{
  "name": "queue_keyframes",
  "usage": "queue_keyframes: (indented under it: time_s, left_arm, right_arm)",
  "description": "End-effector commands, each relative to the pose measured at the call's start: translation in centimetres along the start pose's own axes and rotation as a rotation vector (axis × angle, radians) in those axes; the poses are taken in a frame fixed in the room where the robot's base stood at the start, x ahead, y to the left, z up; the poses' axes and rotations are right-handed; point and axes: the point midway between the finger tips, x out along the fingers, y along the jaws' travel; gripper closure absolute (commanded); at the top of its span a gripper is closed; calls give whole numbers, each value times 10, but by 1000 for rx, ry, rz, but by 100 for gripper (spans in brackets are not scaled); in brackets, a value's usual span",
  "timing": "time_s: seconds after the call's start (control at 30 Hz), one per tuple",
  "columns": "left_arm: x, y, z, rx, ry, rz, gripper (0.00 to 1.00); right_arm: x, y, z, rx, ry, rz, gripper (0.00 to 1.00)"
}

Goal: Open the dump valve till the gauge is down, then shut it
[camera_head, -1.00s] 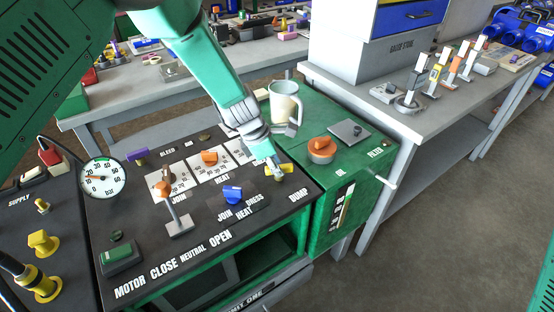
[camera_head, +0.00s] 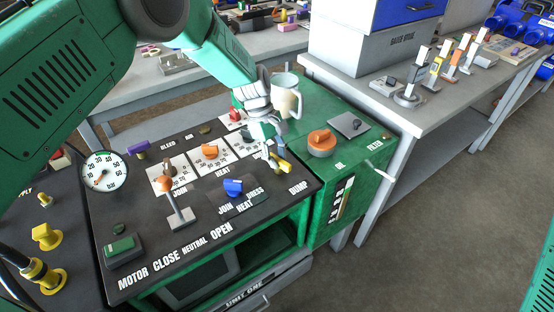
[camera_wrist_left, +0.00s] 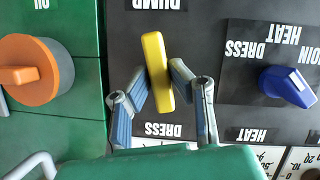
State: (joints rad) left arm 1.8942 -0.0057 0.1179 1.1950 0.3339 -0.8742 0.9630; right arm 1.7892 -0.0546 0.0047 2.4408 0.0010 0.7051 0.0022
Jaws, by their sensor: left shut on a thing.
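The dump valve's yellow lever (camera_head: 285,167) is at the right of the black panel, above the DUMP label. In the left wrist view the yellow lever (camera_wrist_left: 156,68) stands nearly upright, slightly tilted, between the fingers. My left gripper (camera_head: 272,155) is at the lever, shut on it, with one finger on each side (camera_wrist_left: 160,90). The round white gauge (camera_head: 105,170) is at the panel's upper left; its thin needle is too small to read surely. My right gripper is not in view.
An orange knob (camera_head: 321,143) and a pale mug (camera_head: 285,99) are on the green cart top near my left gripper. A blue knob (camera_head: 233,188) and a lever (camera_head: 179,212) stand on the panel. A grey workbench (camera_head: 410,118) is at the right.

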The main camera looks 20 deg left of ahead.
Motion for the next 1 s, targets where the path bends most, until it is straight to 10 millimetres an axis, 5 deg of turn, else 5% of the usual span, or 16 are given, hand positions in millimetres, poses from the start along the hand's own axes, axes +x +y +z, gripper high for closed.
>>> queue_keyframes:
  time_s: [0.9, 0.93, 1.0]
  left_arm:
    - [-3, 4, 2, 173, 0, -61, 100]
    - [-3, 4, 2, 173, 0, -61, 80]
    - [-3, 4, 2, 173, 0, -62, 64]
  right_arm:
    - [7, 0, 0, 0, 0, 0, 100]
    - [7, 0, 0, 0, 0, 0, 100]
    - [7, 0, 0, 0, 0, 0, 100]
